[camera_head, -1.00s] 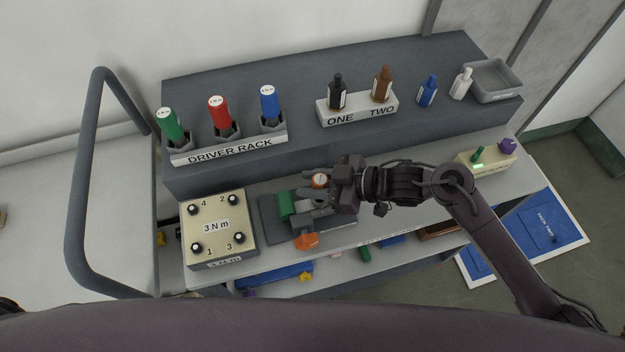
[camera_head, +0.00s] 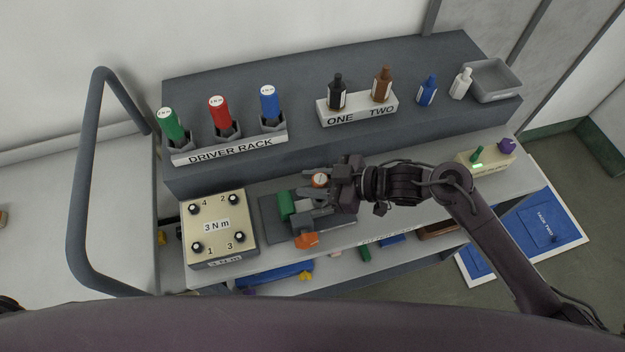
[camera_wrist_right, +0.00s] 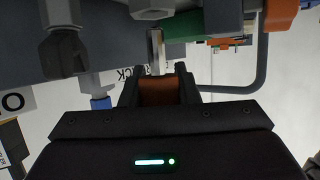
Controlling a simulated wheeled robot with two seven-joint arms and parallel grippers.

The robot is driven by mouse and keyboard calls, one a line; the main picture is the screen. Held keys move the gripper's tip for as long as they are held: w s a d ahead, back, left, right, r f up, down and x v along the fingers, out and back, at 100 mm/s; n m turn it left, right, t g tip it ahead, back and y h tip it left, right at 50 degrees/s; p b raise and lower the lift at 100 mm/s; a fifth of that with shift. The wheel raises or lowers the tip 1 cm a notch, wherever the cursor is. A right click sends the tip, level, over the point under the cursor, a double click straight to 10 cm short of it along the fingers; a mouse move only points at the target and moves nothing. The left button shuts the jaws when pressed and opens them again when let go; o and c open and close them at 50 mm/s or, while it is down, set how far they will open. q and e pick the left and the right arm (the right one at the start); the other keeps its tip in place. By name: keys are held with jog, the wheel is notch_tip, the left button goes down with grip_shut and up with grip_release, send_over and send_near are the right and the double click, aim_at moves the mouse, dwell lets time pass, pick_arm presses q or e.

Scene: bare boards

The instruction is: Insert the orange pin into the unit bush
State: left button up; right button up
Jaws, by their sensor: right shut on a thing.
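My right gripper (camera_head: 318,181) reaches in from the right above the front shelf and is shut on the orange pin (camera_head: 319,180), whose round pale top faces up. In the right wrist view, the orange body of the pin (camera_wrist_right: 160,92) sits between my right gripper's fingers (camera_wrist_right: 159,84), with a bare metal shank pointing away toward the unit. The unit is a dark plate (camera_head: 268,225) carrying a green block (camera_head: 285,206), grey blocks and an orange knob (camera_head: 306,240). My gripper partly covers it. I cannot make out the bush or whether the pin touches it. My left gripper is not in view.
A beige 3 N m box (camera_head: 222,226) stands left of the unit. Behind, the raised shelf holds the driver rack (camera_head: 230,150) and the ONE/TWO bottle holder (camera_head: 358,108). A small box with a green light (camera_head: 486,160) stands at the right end.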

jog(key=shift+f+b, duration=0.6)
jog(key=shift+f, duration=0.4)
dwell(0.3)
jog(key=shift+r, duration=0.15)
jog(key=shift+r+p, duration=0.5)
jog(key=shift+p, duration=0.2)
jog(key=shift+p, duration=0.5)
dwell(1.3)
jog(key=shift+f+b, duration=0.5)
jog(key=shift+f, duration=0.15)
jog(key=o, duration=1)
jog(key=shift+s, duration=0.1)
jog(key=shift+o, duration=0.2)
jog(key=shift+f, duration=0.1)
